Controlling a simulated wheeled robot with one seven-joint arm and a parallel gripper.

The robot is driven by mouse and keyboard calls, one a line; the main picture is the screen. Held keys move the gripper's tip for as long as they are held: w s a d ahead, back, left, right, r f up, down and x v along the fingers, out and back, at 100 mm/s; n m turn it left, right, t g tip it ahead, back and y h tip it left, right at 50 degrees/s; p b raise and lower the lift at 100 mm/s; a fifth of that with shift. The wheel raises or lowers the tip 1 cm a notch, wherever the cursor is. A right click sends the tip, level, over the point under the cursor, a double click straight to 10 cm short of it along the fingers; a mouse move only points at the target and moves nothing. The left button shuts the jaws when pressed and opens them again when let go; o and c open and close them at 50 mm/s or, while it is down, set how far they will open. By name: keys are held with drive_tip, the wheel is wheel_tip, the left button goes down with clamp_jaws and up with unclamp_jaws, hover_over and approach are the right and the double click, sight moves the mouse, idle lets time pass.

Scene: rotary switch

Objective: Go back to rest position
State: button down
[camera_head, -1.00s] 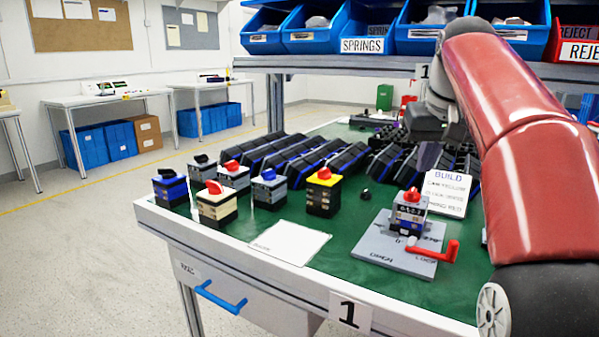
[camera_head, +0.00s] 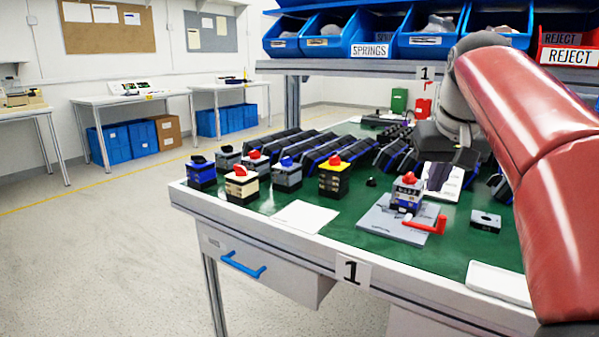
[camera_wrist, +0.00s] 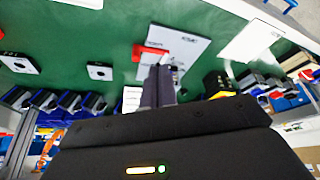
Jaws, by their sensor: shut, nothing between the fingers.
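My red arm reaches over the green-topped bench (camera_head: 330,238) from the right. My gripper (camera_head: 436,178) hangs above the bench behind the grey fixture, shut and empty. In the wrist view the shut fingers (camera_wrist: 160,75) point towards the fixture plate (camera_wrist: 182,42). A rotary switch with a red knob (camera_head: 407,192) stands on the grey fixture plate (camera_head: 376,229) beside a red lever (camera_head: 428,224). My gripper is apart from the switch in the head view.
Several switches with coloured knobs stand at the left, including a yellow one (camera_head: 334,177). Rows of dark bins (camera_head: 320,148) lie behind. A shelf with blue bins (camera_head: 365,38) and a red reject bin (camera_head: 566,45) hangs above. A white card (camera_head: 305,216) lies in front.

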drive_tip(key=s+a+f, duration=0.4)
drive_tip(key=s+f, duration=0.6)
drive_tip(key=f, duration=0.2)
drive_tip(key=s+a+f, duration=0.4)
drive_tip(key=s+f, duration=0.7)
drive_tip(key=f, duration=0.1)
drive_tip(key=shift+s+n+t, duration=0.2)
drive_tip(key=shift+n+t, duration=0.1)
drive_tip(key=shift+t, duration=0.1)
drive_tip(key=shift+r, duration=0.1)
